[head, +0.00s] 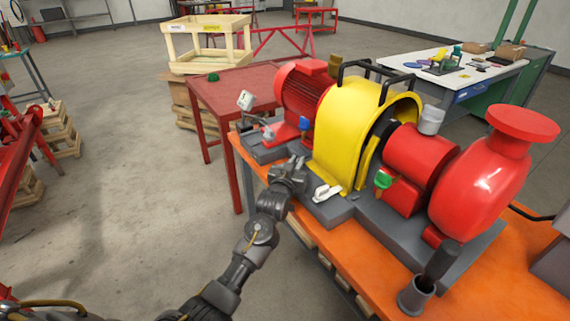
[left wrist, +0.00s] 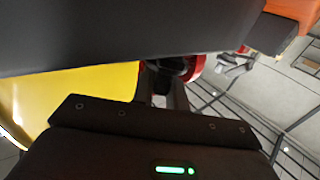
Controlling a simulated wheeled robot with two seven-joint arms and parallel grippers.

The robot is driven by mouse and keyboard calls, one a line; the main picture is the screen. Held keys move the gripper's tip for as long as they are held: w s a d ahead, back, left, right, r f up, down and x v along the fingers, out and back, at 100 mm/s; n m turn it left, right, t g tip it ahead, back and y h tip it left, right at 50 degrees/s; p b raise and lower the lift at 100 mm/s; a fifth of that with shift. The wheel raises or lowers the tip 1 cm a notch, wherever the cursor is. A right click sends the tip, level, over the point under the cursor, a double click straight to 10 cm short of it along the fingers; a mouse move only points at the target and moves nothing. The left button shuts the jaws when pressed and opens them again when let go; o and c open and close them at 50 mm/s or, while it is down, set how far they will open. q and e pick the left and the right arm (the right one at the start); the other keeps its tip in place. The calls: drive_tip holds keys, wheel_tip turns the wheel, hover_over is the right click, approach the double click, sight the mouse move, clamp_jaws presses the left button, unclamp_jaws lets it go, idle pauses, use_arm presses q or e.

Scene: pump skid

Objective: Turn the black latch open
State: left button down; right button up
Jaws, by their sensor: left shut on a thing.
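My left gripper (head: 297,166) reaches in from the left to the near side of the pump skid, beside the front edge of the yellow guard (head: 340,130). It is shut on a small dark part, which I take to be the black latch; the fingers hide most of it. In the left wrist view the gripper (left wrist: 168,88) shows its fingers close together at a dark piece, with a red round part behind. The latch's angle cannot be made out. A white lever (head: 326,192) lies on the grey base just right of the gripper. My right gripper is not in view.
The red motor (head: 303,90) stands behind the gripper, and the red pump (head: 480,190) is to the right. A gauge (head: 246,101) and a blue-topped fitting (head: 304,123) stand near. The orange bench (head: 350,270) has a free strip in front. A red table (head: 228,88) stands behind.

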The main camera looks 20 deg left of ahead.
use_arm(q)
drive_tip(key=c, duration=1.4)
unclamp_jaws()
drive_tip(key=s+b, duration=0.1)
drive_tip(key=s, duration=0.9)
drive_tip(key=shift+s+a, duration=0.15)
drive_tip(key=shift+s, duration=0.25)
